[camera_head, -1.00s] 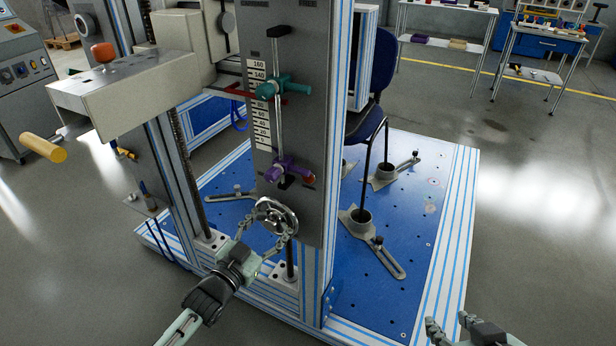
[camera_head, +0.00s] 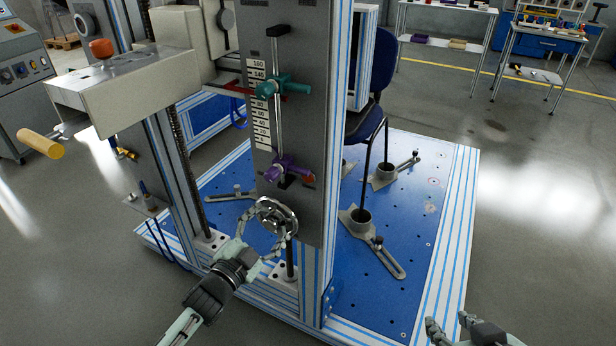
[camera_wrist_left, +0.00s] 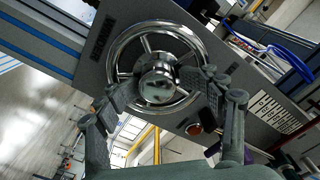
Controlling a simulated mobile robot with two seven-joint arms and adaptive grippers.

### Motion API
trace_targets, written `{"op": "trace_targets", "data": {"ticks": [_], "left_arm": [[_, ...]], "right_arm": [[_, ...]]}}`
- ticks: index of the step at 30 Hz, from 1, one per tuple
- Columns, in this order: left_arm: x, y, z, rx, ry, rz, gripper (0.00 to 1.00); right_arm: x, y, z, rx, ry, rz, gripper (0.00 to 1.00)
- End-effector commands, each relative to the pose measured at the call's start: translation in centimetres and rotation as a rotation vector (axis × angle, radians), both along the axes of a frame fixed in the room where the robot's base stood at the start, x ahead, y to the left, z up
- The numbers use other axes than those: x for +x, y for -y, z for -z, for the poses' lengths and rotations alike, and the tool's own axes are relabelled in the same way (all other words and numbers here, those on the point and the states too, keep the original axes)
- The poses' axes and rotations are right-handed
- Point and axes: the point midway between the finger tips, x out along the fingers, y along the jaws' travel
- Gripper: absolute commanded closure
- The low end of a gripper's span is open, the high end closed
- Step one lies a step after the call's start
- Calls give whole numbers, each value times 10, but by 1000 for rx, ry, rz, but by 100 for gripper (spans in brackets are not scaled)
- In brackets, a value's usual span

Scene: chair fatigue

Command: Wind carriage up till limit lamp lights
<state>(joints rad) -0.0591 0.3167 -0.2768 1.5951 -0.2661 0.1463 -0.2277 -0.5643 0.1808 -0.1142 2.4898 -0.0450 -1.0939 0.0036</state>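A chrome handwheel (camera_head: 274,213) is on the grey panel, low down; it also shows in the left wrist view (camera_wrist_left: 203,52). My left gripper (camera_head: 265,237) is at the wheel's lower side. In the left wrist view its fingers (camera_wrist_left: 165,98) are spread across the wheel, with the hub showing between them; contact is unclear. A white scale (camera_head: 257,105) runs beside a vertical rod with a teal clamp (camera_head: 283,87) above and a purple clamp (camera_head: 287,169) below. A red pointer shows near the teal clamp. A dull red round part (camera_wrist_left: 194,129) may be the lamp. My right gripper (camera_head: 449,323) is open and empty.
A blue base plate (camera_head: 420,205) with slotted feet and a dark chair (camera_head: 373,90) stands behind the panel. A yellow handle (camera_head: 40,143) sticks out at left. A grey console (camera_head: 22,75) stands far left. Open floor lies at right.

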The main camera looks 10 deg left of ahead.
Motion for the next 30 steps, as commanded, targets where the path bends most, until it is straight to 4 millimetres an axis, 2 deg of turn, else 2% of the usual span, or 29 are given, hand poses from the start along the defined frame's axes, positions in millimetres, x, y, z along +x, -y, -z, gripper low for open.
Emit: {"op": "trace_targets", "data": {"ticks": [5, 16, 27, 30], "left_arm": [[-9, -3, 3, 0, -6, 0, 38], [-48, -18, 3, 0, -7, -1, 38], [-53, -19, 3, -3, -6, -1, 38], [-52, -19, 3, -108, -45, 0, 38]], "right_arm": [[0, 0, -1, 0, 0, 0, 60], [0, 0, -1, 0, 0, 0, 60], [0, 0, -1, 0, 0, 0, 60], [0, 0, -1, 0, 0, 0, 60]]}}
